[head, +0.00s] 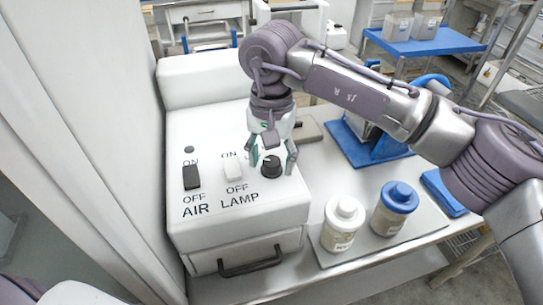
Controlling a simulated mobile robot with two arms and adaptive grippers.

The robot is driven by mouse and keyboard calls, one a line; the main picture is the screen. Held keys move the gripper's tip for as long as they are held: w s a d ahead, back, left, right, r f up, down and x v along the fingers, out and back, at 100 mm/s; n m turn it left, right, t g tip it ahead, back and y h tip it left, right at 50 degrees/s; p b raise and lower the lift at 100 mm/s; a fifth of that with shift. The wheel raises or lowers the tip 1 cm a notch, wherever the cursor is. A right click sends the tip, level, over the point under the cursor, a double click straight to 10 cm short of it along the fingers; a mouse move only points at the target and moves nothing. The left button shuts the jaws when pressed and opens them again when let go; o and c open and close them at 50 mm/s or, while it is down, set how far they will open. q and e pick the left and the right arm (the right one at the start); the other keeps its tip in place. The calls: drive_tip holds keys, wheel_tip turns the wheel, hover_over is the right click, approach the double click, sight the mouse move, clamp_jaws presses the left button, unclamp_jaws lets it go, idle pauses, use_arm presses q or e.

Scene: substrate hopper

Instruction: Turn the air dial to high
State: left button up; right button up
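A black round dial (271,167) sits on the sloped white panel of the hopper housing (275,210), right of the LAMP switch. My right gripper (272,160) is over the dial, its fingers apart, one to each side of it. I see a gap between the fingers and the knob, so they do not look closed on it. Any marking above the dial is mostly hidden behind the gripper. My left gripper is not in view.
A black AIR switch (191,177) and a white LAMP switch (232,169) are left of the dial. A white-lidded jar (342,222) and a blue-lidded jar (394,208) stand right of the housing. A drawer handle (250,262) projects below.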

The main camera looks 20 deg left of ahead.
drive_tip(key=c, duration=1)
